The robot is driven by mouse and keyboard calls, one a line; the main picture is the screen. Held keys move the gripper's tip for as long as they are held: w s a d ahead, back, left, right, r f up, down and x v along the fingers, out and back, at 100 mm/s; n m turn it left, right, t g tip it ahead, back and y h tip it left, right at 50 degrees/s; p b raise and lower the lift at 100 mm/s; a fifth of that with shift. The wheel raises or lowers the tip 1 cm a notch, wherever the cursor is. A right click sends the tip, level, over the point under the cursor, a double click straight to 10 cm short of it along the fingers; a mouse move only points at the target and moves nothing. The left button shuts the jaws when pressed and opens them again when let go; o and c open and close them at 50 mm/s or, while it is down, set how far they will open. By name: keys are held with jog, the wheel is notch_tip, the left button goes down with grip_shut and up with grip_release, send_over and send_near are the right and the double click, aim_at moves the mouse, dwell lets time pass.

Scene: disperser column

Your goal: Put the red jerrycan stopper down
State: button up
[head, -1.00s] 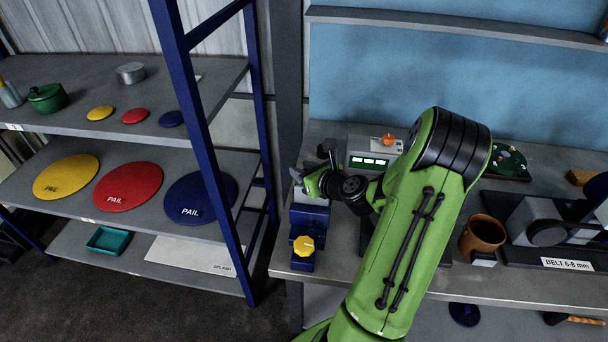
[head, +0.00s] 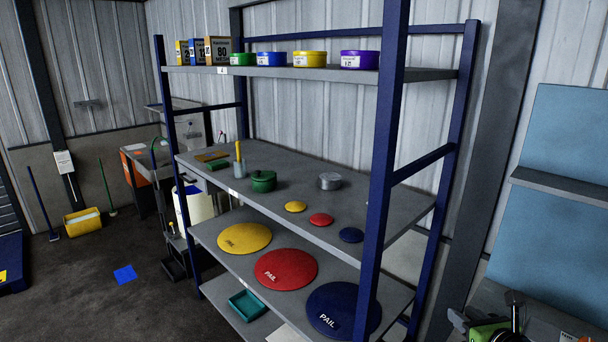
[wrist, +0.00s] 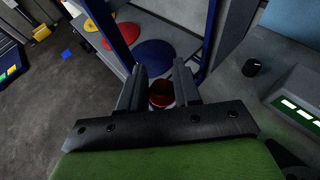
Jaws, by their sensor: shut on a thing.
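The red stopper (wrist: 161,96) shows in the wrist view between the two dark fingers of my gripper (wrist: 160,72), which is shut on it. The stopper's lower part is hidden by the gripper's body. In the head view, only part of my arm's end shows at the bottom right corner, and the stopper cannot be made out there. In the wrist view, the gripper is over the area beside the shelf rack, left of the bench device.
The rack's middle shelf (head: 275,205) carries small yellow (head: 295,206), red (head: 321,219) and blue (head: 351,235) discs, a green pot (head: 263,181) and a metal tin (head: 329,181). Large PAIL discs lie below. A blue post (head: 381,170) stands at the shelf's near right corner.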

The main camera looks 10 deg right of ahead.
jog(key=a+f+n+g+y, duration=0.3)
jog(key=a+f+n+y, duration=0.2)
jog(key=a, duration=0.7)
jog(key=a+f+n+g+y, duration=0.2)
jog(key=a+f+n+y, duration=0.4)
jog(key=a, duration=0.6)
jog(key=shift+a+f+g+y, duration=0.3)
jog(key=shift+f+g, duration=0.1)
jog(key=shift+f, duration=0.35)
jog(key=shift+d, duration=0.1)
